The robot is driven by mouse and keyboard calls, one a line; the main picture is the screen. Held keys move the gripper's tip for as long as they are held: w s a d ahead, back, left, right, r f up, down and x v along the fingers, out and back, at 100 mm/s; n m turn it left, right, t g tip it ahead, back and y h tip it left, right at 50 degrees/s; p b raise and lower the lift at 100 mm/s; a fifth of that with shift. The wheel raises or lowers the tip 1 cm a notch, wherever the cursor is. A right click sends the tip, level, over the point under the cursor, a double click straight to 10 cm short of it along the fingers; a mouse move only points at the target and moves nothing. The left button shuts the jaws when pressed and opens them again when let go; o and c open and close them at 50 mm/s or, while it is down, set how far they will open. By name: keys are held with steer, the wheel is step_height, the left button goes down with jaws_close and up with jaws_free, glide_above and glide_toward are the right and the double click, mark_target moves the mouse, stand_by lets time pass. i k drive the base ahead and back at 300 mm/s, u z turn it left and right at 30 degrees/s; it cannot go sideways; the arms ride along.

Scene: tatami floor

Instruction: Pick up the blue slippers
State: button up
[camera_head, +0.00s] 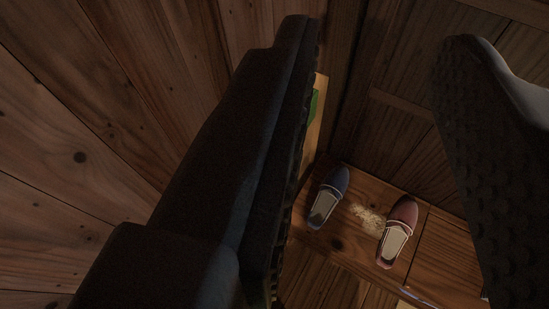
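One blue slipper (329,196) lies on a wooden board at the lower middle of the view, its toe pointing up and slightly right. Its insole is pale. Only one blue slipper shows; a second may be hidden. My gripper (385,55) is open, with one dark finger large on the left and the other, with a bumpy inner face, on the right. The blue slipper is seen in the gap between the fingers, well beyond them and close to the left finger's edge. Nothing is between the fingertips.
A red slipper (397,232) lies right of the blue one, with a pale patch of crumbs or powder (368,215) between them. Wooden plank walls (60,130) rise on the left and behind. A narrow light wooden edge with a green patch (314,104) shows beside the left finger.

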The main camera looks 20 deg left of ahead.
mark_target(334, 186)
steer(key=z, duration=0.1)
steer(key=k, duration=1)
steer(key=z, duration=0.7)
steer(key=i, duration=1.65)
steer(key=u, duration=0.8)
